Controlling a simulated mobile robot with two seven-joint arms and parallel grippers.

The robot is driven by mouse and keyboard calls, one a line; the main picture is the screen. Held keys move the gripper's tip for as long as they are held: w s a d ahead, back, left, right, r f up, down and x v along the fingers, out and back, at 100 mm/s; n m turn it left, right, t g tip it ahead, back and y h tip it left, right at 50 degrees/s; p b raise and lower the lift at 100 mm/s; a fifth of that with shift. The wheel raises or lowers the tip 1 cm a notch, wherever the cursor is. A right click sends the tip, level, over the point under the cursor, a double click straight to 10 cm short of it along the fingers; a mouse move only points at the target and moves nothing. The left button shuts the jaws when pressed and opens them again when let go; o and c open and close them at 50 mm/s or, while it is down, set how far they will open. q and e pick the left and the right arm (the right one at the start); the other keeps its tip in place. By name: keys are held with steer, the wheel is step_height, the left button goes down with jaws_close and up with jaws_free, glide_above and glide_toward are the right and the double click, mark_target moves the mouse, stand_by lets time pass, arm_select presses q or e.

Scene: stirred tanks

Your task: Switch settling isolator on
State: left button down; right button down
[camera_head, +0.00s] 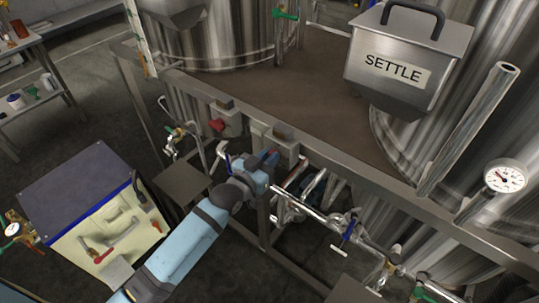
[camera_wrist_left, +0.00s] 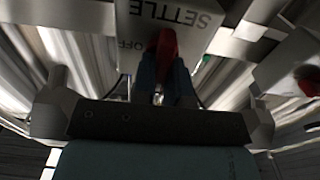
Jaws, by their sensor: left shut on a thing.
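The settling isolator is a grey box (camera_head: 283,148) on the frame's front rail. In the left wrist view its face (camera_wrist_left: 195,18) shows the word SETTLE upside down and OFF beside the handle. The red handle (camera_wrist_left: 165,46) sticks out from this face. My left gripper (camera_wrist_left: 164,68) is shut on the red handle, one blue finger on each side. In the head view my left gripper (camera_head: 268,163) reaches the box from below left and hides the handle. The right gripper is not in view.
A similar grey box with a red knob (camera_head: 217,125) sits left on the rail (camera_head: 330,172). A steel hopper marked SETTLE (camera_head: 398,70) stands above. Pipes with a blue-handled valve (camera_head: 348,230) run below right. A cream cabinet (camera_head: 105,225) stands left.

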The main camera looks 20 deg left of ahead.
arm_select(q)
steer(key=c, duration=1.1)
jaws_free()
steer(key=shift+c, duration=0.2)
steer(key=shift+s, duration=0.1)
steer(key=b+v, duration=0.1)
steer(key=v, duration=1.2)
steer(key=shift+s, duration=0.3)
steer(key=shift+a+r, duration=0.1)
